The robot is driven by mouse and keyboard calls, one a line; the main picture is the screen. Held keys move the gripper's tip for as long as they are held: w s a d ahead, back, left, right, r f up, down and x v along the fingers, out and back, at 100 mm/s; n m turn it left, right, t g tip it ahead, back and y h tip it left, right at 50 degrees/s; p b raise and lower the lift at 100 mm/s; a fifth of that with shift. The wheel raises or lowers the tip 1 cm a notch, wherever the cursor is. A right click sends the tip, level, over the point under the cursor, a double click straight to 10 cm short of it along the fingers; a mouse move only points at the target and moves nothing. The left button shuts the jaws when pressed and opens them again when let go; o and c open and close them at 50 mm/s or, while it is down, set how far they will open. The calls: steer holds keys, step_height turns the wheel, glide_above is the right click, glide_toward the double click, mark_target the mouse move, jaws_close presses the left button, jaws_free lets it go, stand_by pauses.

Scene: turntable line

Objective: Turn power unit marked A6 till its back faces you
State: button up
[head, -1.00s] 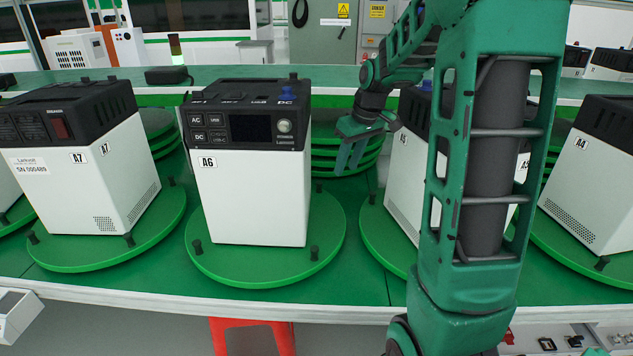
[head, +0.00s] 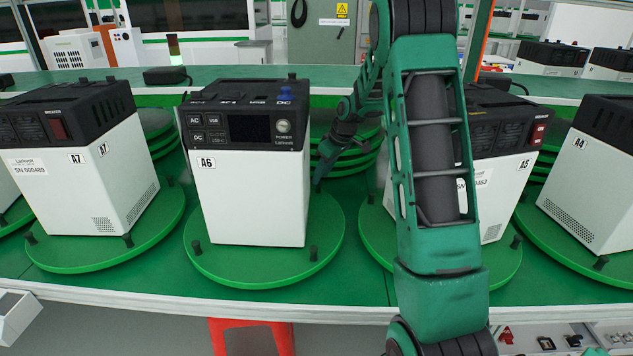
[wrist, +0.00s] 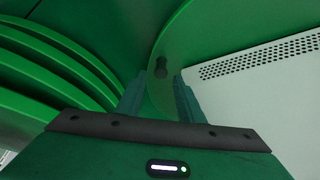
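The power unit marked A6 (head: 249,195) stands upright on a round green turntable (head: 240,268). Its panel with display, sockets and knob faces me; its back is hidden. Black pegs stand at the turntable's edge. My gripper (head: 321,178) is low at the right rear of that turntable, beside the unit and partly dark against the background. In the wrist view my gripper (wrist: 158,95) is open, its two fingers apart. A black peg (wrist: 161,68) on the turntable shows just beyond and between the fingertips. The unit's white vented side (wrist: 275,85) is to the right. Contact with the peg cannot be told.
Unit A7 (head: 80,180) stands on its turntable at left. Unit A5 (head: 500,180) is partly behind my arm, and A4 (head: 585,190) is at far right. Stacked green discs (wrist: 40,60) lie behind the gripper. The table's white front edge (head: 150,304) runs across below.

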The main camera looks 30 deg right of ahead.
steer(key=shift+x, duration=1.4)
jaws_close()
